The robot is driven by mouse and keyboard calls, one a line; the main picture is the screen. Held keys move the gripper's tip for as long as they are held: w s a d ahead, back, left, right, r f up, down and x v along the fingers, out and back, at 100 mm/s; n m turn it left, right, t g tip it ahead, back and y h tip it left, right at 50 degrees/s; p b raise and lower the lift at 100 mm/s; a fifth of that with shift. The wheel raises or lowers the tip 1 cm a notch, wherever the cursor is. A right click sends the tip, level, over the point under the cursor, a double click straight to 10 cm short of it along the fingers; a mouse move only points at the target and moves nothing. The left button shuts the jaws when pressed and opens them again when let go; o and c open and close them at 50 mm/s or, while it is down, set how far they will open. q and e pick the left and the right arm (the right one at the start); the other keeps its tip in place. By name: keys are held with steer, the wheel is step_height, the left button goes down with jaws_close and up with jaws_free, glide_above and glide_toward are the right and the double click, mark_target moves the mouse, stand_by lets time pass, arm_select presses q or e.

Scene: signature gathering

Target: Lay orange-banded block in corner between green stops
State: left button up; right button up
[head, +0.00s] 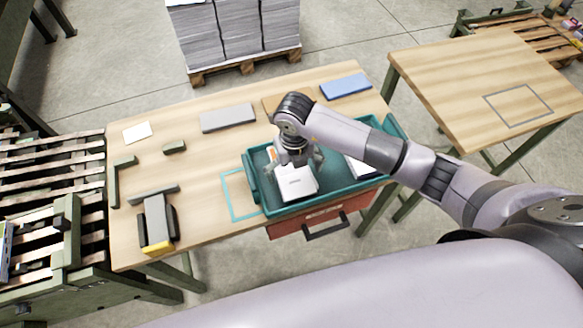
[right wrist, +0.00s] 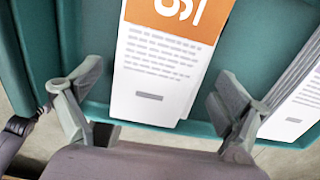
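The orange-banded block (right wrist: 160,70) is a white printed stack with an orange band at one end. It lies in a teal tray (head: 250,183) on the wooden table, and its white part (head: 297,184) shows in the head view. My right gripper (right wrist: 155,100) is over the tray with its fingers apart, one on each side of the block, with gaps visible. In the head view the right gripper (head: 298,160) hides part of the block. Green stops (head: 115,180) form a corner at the table's left edge. My left gripper is not in view.
A second white printed block (head: 359,167) lies at the tray's right. A grey slab (head: 228,118), a blue slab (head: 345,86), a white card (head: 137,132) and a grey-and-yellow fixture (head: 156,222) are on the table. A teal outline (head: 232,197) marks bare table left of the tray.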

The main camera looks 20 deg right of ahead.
mark_target(294, 172)
steer(key=c, duration=1.5)
steer(key=shift+r, duration=0.15)
step_height(294, 172, up, 20)
steer(key=shift+f, duration=0.1)
